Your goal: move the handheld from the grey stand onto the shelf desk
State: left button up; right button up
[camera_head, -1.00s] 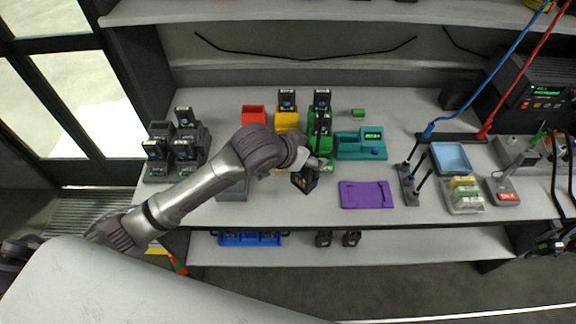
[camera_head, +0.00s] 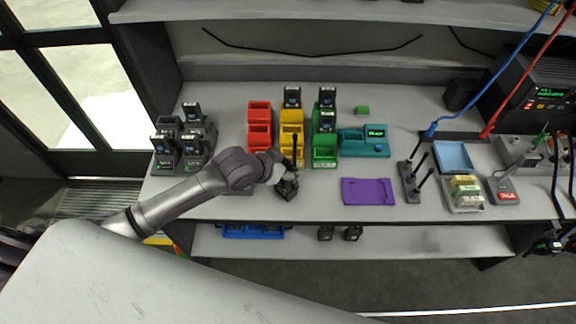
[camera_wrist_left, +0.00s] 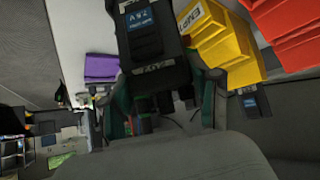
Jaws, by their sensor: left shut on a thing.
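My left gripper (camera_head: 285,180) is shut on a black handheld (camera_head: 288,189) with a thin upright antenna, over the front part of the grey shelf desk (camera_head: 240,207). In the left wrist view the handheld (camera_wrist_left: 150,45) shows its label side between the fingers of my left gripper (camera_wrist_left: 165,100). I cannot tell whether its bottom touches the desk. A dark grey stand (camera_head: 178,168) at the desk's left end holds several other handhelds. My right gripper is not in view.
Red (camera_head: 259,126), yellow (camera_head: 291,119) and green (camera_head: 324,150) stands are behind the gripper. A teal device (camera_head: 365,143) and a purple mat (camera_head: 368,192) are to the right. Bare desk lies between the gripper and the mat. A lower shelf (camera_head: 420,240) runs below.

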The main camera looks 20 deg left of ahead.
pick_arm(q)
jog(key=o, duration=1.5)
jog(key=shift+o, duration=0.2)
jog(key=b+v, duration=0.1)
jog(key=v, duration=1.1)
